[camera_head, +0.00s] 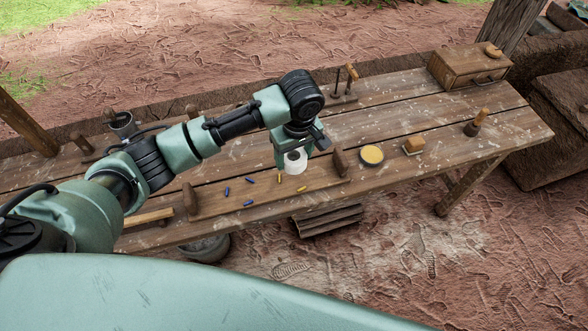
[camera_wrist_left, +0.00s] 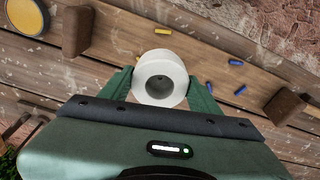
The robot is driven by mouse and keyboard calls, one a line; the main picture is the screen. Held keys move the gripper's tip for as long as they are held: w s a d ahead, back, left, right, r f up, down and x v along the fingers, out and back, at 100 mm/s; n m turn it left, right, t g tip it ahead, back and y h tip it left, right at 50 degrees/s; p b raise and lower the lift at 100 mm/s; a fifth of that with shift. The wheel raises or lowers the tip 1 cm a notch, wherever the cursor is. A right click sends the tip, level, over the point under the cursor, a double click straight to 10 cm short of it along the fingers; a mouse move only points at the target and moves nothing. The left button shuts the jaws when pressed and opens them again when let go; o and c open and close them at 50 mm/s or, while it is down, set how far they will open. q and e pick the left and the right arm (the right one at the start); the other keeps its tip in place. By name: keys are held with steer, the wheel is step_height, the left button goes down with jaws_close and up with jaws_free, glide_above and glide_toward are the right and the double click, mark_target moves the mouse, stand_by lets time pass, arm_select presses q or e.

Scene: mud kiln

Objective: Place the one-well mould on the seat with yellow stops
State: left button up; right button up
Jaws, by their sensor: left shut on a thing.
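My left gripper (camera_head: 293,160) reaches down over the wooden bench and is shut on the white one-well mould (camera_head: 295,163). In the left wrist view the round mould (camera_wrist_left: 161,78), with one dark well in its middle, sits between the two green fingers (camera_wrist_left: 161,90). It appears upright and a little above the bench. Yellow stops show just below it (camera_head: 280,178) and to its lower right (camera_head: 302,189); one shows beyond the mould in the left wrist view (camera_wrist_left: 162,31). Others may be hidden. Blue stops (camera_head: 227,190) mark another seat to the left. My right gripper is out of view.
Wooden uprights stand to the right (camera_head: 340,162) and left (camera_head: 190,198) of the stops. A round dish with yellow contents (camera_head: 372,155), a brush (camera_head: 414,146), a wooden-handled tool (camera_head: 477,123) and a drawer box (camera_head: 469,66) stand farther right. The bench between is clear.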

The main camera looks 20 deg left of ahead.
mark_target(296, 159)
arm_select(q)
step_height(296, 159, down, 7)
steer(key=shift+f, duration=0.2)
stand_by(0.4)
steer(key=o, duration=1.6)
steer(key=shift+f, duration=0.15)
steer(key=r, duration=0.8)
steer(key=s+d+r, duration=0.1)
steer(key=r, duration=0.3)
steer(key=shift+d+r, duration=0.1)
steer(key=shift+r, duration=0.05)
